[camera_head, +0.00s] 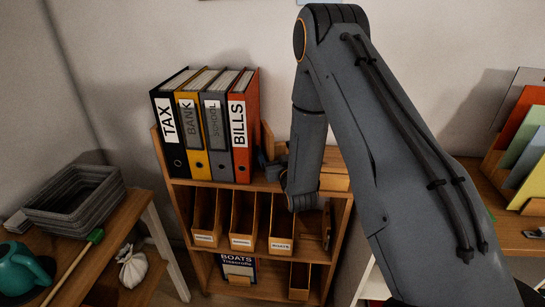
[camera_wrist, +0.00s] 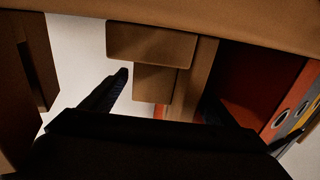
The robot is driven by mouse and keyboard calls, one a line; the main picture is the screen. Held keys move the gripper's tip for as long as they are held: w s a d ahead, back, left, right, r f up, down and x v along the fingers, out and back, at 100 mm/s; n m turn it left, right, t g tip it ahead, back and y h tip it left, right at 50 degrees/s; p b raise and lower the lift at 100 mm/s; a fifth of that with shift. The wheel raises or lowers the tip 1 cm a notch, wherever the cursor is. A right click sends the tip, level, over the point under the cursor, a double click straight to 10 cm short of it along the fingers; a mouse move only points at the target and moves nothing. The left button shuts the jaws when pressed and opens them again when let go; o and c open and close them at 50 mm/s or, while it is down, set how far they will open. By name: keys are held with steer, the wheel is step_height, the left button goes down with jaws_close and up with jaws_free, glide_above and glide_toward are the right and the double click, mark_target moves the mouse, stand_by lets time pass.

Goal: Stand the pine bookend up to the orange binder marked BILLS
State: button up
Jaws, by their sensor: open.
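The orange binder marked BILLS (camera_head: 239,132) stands upright at the right end of the binder row on the shelf top. Its orange side and holed spine (camera_wrist: 285,112) show at the right of the wrist view. The pine bookend (camera_head: 268,137) stands just right of it in the head view, partly hidden by my gripper. In the wrist view the bookend (camera_wrist: 150,45) lies ahead between my fingers, with a dark gap between its upright and the binder. My gripper (camera_head: 269,165) is open at the shelf front; its fingers (camera_wrist: 167,90) straddle the bookend. I cannot tell whether they touch it.
Binders marked TAX (camera_head: 168,130), BANK (camera_head: 193,128) and SCHOOL (camera_head: 216,130) stand left of BILLS. A wooden box (camera_head: 335,183) sits right of my gripper. Magazine files (camera_head: 243,225) fill the shelf below. A table with a grey basket (camera_head: 75,195) stands left.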

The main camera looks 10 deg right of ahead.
steer(key=shift+w, duration=0.1)
steer(key=c, duration=1.4)
steer(key=shift+r, duration=0.1)
steer(key=c, duration=0.4)
steer(key=shift+r, duration=0.1)
